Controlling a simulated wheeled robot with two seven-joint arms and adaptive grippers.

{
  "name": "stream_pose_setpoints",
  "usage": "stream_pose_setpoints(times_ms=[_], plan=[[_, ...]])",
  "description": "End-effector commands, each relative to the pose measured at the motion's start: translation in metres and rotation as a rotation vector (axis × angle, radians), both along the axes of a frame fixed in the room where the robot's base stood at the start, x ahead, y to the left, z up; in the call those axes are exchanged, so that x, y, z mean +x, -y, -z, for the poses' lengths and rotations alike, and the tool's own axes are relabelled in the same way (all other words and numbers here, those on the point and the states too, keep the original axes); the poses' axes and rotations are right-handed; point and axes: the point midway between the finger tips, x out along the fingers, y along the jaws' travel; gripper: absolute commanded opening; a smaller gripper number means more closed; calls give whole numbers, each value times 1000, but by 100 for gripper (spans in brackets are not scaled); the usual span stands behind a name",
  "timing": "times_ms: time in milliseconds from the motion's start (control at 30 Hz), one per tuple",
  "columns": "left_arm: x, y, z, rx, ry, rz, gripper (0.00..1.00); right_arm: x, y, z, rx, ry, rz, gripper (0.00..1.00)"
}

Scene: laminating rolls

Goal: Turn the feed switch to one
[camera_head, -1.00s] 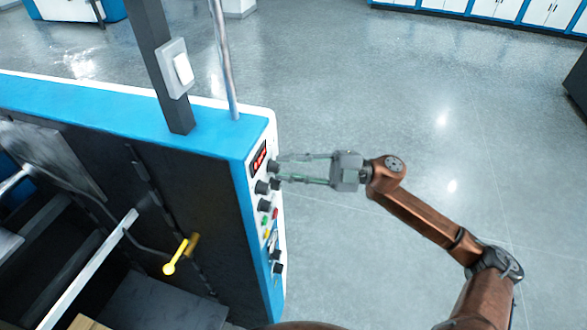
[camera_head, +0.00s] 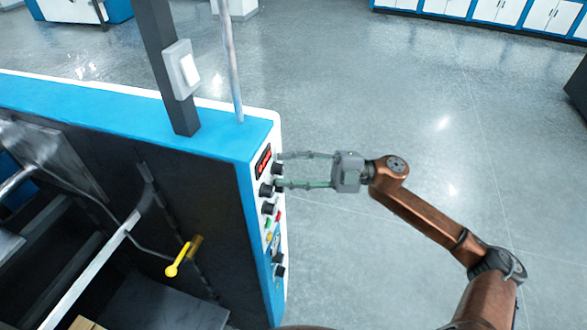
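The control panel (camera_head: 262,231) is a white strip on the end of the blue and black machine, with several black knobs. I cannot read any labels, so I cannot tell which knob is the feed switch. The top knob (camera_head: 278,169) is just right of and below a red display (camera_head: 263,161). My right gripper (camera_head: 279,170) is open, its two thin fingers pointing left at the panel. The fingertips lie above and below the top knob in the picture; I cannot tell whether they touch it. My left gripper is not in view.
Lower on the panel are a second knob (camera_head: 266,190), a third knob (camera_head: 268,208), a red button (camera_head: 278,216) and a green button (camera_head: 267,224). A dark post with a white switch box (camera_head: 182,70) and a metal rod (camera_head: 231,70) rise above.

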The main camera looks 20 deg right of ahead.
Motion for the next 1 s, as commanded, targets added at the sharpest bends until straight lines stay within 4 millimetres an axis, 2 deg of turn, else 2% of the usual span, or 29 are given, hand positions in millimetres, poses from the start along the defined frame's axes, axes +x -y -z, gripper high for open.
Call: stream_pose_setpoints(times_ms=[233, 367, 467, 800, 1000], plan=[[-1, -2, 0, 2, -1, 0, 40, 0, 0, 0, -1, -1, -1, 38], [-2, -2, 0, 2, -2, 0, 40, -1, 8, 2, -1, -2, 0, 38], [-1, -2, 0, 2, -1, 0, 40, -4, 21, 4, -2, -4, 3, 38], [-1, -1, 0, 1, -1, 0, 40, -20, 90, 13, 0, -4, 4, 38], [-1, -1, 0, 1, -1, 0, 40, -26, 113, 15, 0, -1, 2, 38]])
